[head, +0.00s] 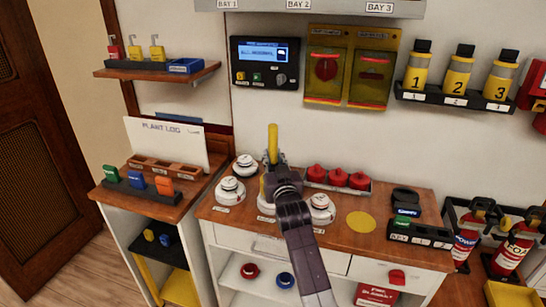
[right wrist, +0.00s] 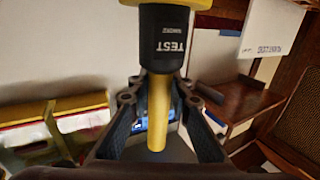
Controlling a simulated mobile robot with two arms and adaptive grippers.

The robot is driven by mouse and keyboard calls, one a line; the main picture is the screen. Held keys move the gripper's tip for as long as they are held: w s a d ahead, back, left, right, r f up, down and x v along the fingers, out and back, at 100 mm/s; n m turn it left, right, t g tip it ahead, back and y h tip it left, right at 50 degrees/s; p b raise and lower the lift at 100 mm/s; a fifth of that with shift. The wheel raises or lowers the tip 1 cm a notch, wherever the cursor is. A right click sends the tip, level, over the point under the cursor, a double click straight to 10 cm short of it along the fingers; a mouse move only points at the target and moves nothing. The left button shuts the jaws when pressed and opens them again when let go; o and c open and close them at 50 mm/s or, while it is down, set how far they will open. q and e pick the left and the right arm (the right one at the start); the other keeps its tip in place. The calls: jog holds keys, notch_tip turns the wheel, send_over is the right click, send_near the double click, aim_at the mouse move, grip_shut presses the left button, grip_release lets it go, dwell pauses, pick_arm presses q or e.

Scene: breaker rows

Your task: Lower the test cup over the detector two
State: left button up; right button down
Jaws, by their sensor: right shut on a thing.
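My right gripper (head: 277,172) is shut on the yellow handle (head: 272,142) of the test cup. In the right wrist view the handle (right wrist: 160,115) runs between the fingers to the black cup body (right wrist: 164,40) marked TEST, with a yellow rim. In the head view the gripper mostly hides the cup. White detectors stand on the counter: back (head: 245,164), left (head: 230,189), right (head: 320,207) and a middle one (head: 266,207), mostly hidden behind the gripper and cup. Their labels are too small to read. I cannot tell whether the cup touches the middle detector.
Red caps (head: 337,178) sit in a tray behind the detectors. A yellow disc (head: 361,221) marks clear counter at the right, beside a black key holder (head: 418,233). A panel with a blue screen (head: 264,63) hangs on the wall above.

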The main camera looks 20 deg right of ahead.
jog(key=shift+f+b, duration=0.65)
jog(key=shift+f, duration=0.35)
jog(key=c, duration=1.7)
grip_release()
jog(key=shift+f, duration=0.15)
jog(key=s, duration=0.4)
jog(key=s+a, duration=0.1)
jog(key=s, duration=0.7)
jog(key=shift+a, duration=0.2)
